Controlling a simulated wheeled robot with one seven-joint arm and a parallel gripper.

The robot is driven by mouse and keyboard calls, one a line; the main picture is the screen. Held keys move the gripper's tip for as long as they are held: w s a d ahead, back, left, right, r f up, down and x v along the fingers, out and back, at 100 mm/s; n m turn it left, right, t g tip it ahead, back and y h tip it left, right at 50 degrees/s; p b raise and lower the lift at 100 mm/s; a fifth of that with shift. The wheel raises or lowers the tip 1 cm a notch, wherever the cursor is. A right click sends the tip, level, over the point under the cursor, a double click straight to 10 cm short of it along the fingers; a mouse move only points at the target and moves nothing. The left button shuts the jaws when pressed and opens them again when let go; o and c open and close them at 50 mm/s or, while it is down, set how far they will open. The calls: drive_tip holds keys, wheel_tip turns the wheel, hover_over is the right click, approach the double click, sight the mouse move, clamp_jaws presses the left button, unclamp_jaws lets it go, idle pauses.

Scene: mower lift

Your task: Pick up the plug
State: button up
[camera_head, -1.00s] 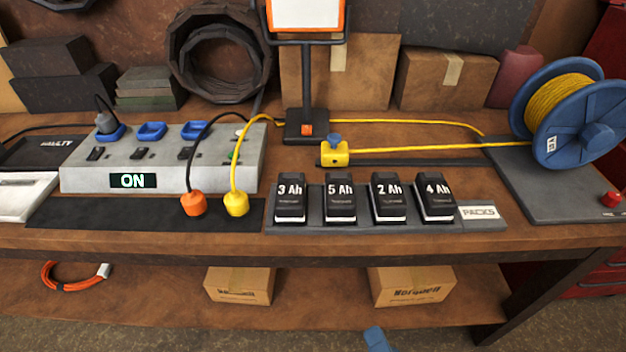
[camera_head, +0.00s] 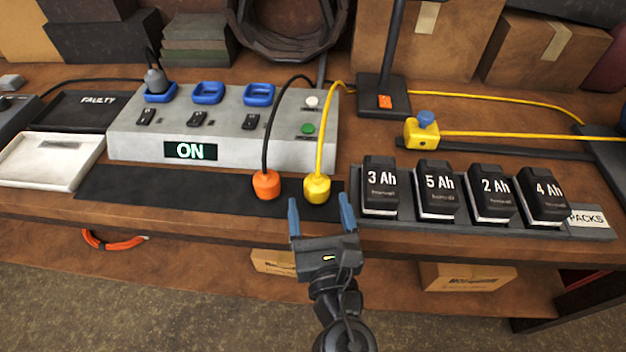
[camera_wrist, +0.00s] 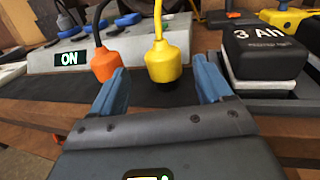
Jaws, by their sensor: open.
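A yellow plug (camera_head: 317,189) and an orange plug (camera_head: 266,186) stand side by side on the black mat in front of the power strip, each with its cord rising from the top. A grey plug (camera_head: 155,80) sits in the strip's left blue socket. My gripper (camera_head: 321,215) is open and empty at the bench's front edge, just in front of the yellow plug. In the wrist view the yellow plug (camera_wrist: 167,62) appears between and beyond the two blue fingers. The orange plug (camera_wrist: 105,65) is just beyond the left finger.
The power strip (camera_head: 285,140) shows ON, and two of its blue sockets are empty. Several black battery packs (camera_head: 436,190) stand in a tray close to the right. A white tray (camera_head: 60,186) and a FAULTY tray (camera_head: 85,115) are at left.

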sight(316, 172)
drive_tip(key=shift+w+a+r+p, duration=0.1)
drive_tip(key=shift+w+a+p, duration=0.1)
drive_tip(key=shift+w, duration=0.95)
drive_tip(key=shift+w+a+r+p, duration=0.1)
drive_tip(key=shift+w+p, duration=0.15)
drive_tip(key=shift+w, duration=0.95)
drive_tip(key=shift+w+a+r+p, duration=0.1)
drive_tip(key=shift+w+a+p, duration=0.1)
drive_tip(key=shift+w, duration=0.95)
drive_tip(key=shift+c, duration=0.4)
drive_tip(key=c, duration=1)
drive_tip(key=shift+r, duration=0.1)
